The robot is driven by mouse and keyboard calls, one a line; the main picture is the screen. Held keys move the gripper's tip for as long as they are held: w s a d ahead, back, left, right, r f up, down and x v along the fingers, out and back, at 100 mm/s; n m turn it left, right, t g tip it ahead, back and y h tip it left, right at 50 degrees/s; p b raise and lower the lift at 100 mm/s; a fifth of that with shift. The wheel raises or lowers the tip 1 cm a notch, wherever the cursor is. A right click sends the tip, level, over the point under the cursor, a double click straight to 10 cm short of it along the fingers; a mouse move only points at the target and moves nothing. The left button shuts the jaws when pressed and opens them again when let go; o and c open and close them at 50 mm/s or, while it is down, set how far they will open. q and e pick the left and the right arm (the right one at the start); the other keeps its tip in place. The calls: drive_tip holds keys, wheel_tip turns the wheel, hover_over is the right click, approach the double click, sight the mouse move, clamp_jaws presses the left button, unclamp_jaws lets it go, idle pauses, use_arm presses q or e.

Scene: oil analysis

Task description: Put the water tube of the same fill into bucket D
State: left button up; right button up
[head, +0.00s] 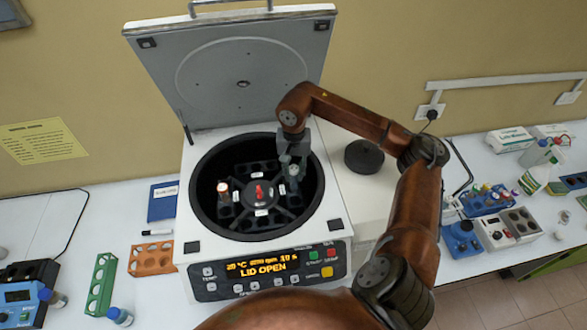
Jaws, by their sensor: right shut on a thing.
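The open centrifuge (340,215) stands in the middle, with its dark round bowl and a rotor of several buckets around a red centre knob (259,192). A tube with an orange and white top (222,188) stands in the left bucket. My right gripper (292,172) reaches down into the right side of the bowl, over the right bucket. It is shut on a tube, of which only a small pale part shows between the fingers. Its fill level and whether it sits in a hole cannot be told. The bucket label letters are too small to read. My left gripper is not in view.
The raised lid (240,70) stands behind the bowl. The panel (265,270) reads "LID OPEN". A blue tube rack (487,200) and bottles stand right.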

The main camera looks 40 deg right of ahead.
drive_tip(key=shift+a+f, duration=0.1)
drive_tip(key=shift+f, duration=0.5)
drive_tip(key=shift+w+f+b, duration=0.3)
drive_tip(key=shift+f, duration=0.2)
drive_tip(key=shift+w+f+b, duration=0.25)
drive_tip(key=shift+f+b, duration=0.05)
drive_tip(key=shift+f, duration=0.45)
drive_tip(key=shift+s+f+b, duration=0.2)
drive_tip(key=shift+s+b, duration=0.2)
drive_tip(key=shift+b, duration=0.1)
drive_tip(key=shift+w, duration=0.1)
drive_tip(key=shift+w+f, duration=0.1)
drive_tip(key=shift+f, duration=0.05)
drive_tip(key=o, duration=1.1)
drive_tip(key=shift+o, duration=0.2)
drive_tip(key=shift+r, duration=0.2)
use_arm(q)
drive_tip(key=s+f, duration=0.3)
use_arm(e)
wheel_tip(320, 180, up, 12)
drive_tip(key=shift+f, duration=0.1)
